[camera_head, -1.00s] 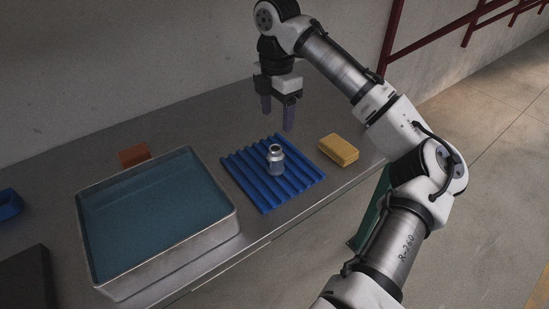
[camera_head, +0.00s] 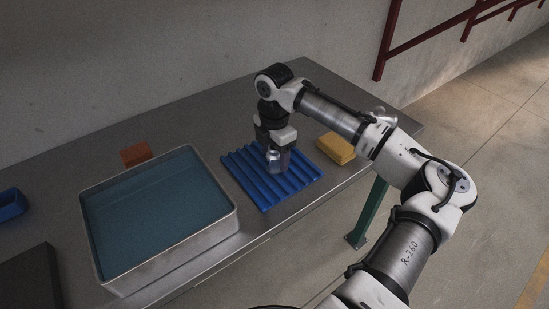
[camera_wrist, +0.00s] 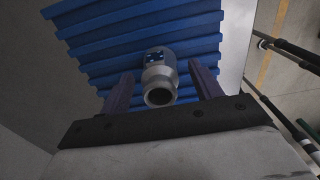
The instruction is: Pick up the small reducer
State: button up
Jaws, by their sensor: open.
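The small reducer (camera_head: 273,160) is a silver metal fitting with a narrower open neck. It stands on the blue ribbed mat (camera_head: 250,185). In the wrist view the reducer (camera_wrist: 160,82) sits between the two purple fingers of my gripper (camera_wrist: 162,88), with its round dark mouth facing the camera. A gap shows on both sides, so the fingers do not appear to touch it. In the head view my gripper (camera_head: 276,158) is low over the mat at the reducer, and its open fingers are partly hidden there.
A yellow sponge-like block (camera_head: 336,148) lies right of the mat. A metal tray of blue-green liquid (camera_head: 238,211) stands to the left, with an orange-brown block (camera_head: 135,154) behind it. A blue piece (camera_head: 12,205) is at the far left. The table's front edge is close to the mat.

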jog(key=shift+c, duration=0.3)
jog(key=c, duration=1.2)
jog(key=shift+r, duration=0.2)
notch_tip(320, 180, up, 20)
jog(key=shift+f+b, duration=0.1)
jog(key=shift+b, duration=0.7)
